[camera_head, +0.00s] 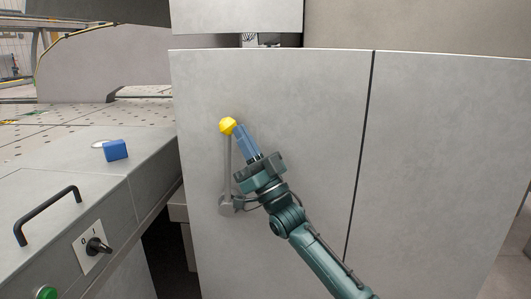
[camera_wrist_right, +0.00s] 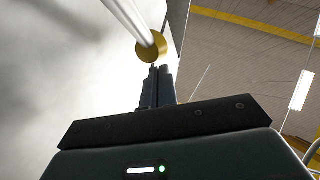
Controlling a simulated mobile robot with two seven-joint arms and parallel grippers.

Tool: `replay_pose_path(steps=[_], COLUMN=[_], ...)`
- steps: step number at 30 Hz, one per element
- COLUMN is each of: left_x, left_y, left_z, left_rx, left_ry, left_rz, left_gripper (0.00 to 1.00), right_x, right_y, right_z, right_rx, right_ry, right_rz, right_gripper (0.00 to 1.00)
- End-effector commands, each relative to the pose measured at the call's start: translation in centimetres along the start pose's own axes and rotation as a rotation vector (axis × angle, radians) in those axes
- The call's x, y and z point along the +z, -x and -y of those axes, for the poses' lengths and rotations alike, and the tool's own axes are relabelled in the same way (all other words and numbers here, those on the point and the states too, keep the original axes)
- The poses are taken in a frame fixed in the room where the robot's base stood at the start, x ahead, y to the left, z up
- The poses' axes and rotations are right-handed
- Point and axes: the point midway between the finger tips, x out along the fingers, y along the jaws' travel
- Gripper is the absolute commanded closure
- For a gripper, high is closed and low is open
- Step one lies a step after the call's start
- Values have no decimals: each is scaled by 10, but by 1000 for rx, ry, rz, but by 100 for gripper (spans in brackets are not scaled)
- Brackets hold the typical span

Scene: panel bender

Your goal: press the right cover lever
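The cover lever (camera_head: 228,160) is a grey rod on the front of the grey cover panel (camera_head: 300,100). It stands upright from a round pivot at its lower end and has a yellow knob (camera_head: 228,126) on top. The knob (camera_wrist_right: 151,47) also shows in the right wrist view, just past the fingertips. My right gripper (camera_head: 239,128) has its blue fingers together and empty, with the tips right beside the knob. I cannot tell whether they touch it. In the right wrist view the two fingers (camera_wrist_right: 157,70) lie side by side. My left gripper is not in view.
At left is a grey machine table (camera_head: 75,150) with a black handle (camera_head: 47,214), a rotary switch (camera_head: 97,246), a green button (camera_head: 47,293) and a blue block (camera_head: 116,150). A second panel (camera_head: 450,150) adjoins the cover at right. A dark gap lies between table and cover.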

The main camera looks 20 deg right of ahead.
Motion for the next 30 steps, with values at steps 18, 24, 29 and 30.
replay_pose_path(steps=[18,24,29,30], left_x=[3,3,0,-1], left_y=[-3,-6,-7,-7], left_z=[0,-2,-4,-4], left_rx=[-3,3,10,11], left_ry=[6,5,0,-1], left_rz=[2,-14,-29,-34], left_gripper=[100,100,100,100], right_x=[84,104,113,115], right_y=[-53,-57,-59,-60], right_z=[46,55,59,60], right_rx=[-85,-83,-83,-83], right_ry=[81,80,81,81], right_rz=[233,229,228,228], right_gripper=[100,100,100,100])
